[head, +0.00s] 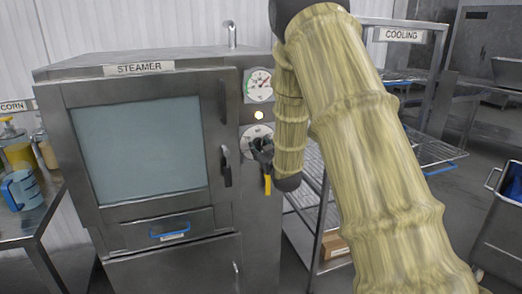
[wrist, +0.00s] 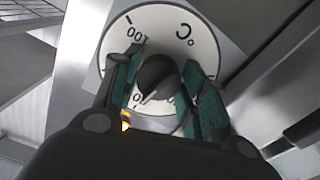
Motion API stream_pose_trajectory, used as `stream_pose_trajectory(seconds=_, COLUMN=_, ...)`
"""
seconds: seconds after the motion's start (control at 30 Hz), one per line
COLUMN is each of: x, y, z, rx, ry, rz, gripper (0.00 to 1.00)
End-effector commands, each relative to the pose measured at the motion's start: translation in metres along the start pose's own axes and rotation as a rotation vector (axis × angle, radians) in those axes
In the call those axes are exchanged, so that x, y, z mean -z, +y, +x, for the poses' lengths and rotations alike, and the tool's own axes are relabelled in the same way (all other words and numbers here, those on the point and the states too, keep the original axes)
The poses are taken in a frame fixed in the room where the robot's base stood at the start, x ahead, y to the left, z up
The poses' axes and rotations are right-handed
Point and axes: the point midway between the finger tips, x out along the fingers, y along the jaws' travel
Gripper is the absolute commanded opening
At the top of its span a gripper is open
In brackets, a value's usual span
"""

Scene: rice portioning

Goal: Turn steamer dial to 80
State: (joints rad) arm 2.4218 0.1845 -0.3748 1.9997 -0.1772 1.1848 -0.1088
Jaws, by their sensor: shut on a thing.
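The steamer (head: 140,150) is a steel cabinet with a pale window and a "STEAMER" label. Its dial (head: 257,140) is a white disc with a dark knob on the right-hand panel. In the wrist view the dial face (wrist: 200,40) shows "100" and "C"; other marks are partly covered. The dark knob (wrist: 158,85) sits between the teal-padded fingers of my gripper (wrist: 155,95), which are shut on it. In the head view my gripper (head: 262,155) is at the dial, partly behind my arm. The pointer's reading cannot be made out.
A round gauge (head: 259,85) and a lit lamp (head: 258,114) are above the dial. The steamer door handle (head: 225,165) stands left of it. A rack labelled "COOLING" (head: 402,36) stands at right. A table with a blue jug (head: 21,190) is at left.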

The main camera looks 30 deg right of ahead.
Motion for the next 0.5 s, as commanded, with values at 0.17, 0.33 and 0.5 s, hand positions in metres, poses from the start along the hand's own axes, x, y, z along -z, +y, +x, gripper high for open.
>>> stream_pose_trajectory(seconds=0.17, x=-0.0021, y=-0.0004, z=0.0000, rx=0.000, ry=0.000, rz=-0.111, gripper=0.18)
stream_pose_trajectory(seconds=0.33, x=-0.0009, y=0.0005, z=0.0000, rx=-0.001, ry=0.000, rz=-0.163, gripper=0.19)
stream_pose_trajectory(seconds=0.5, x=-0.0002, y=0.0007, z=0.0000, rx=-0.001, ry=0.000, rz=-0.169, gripper=0.19)
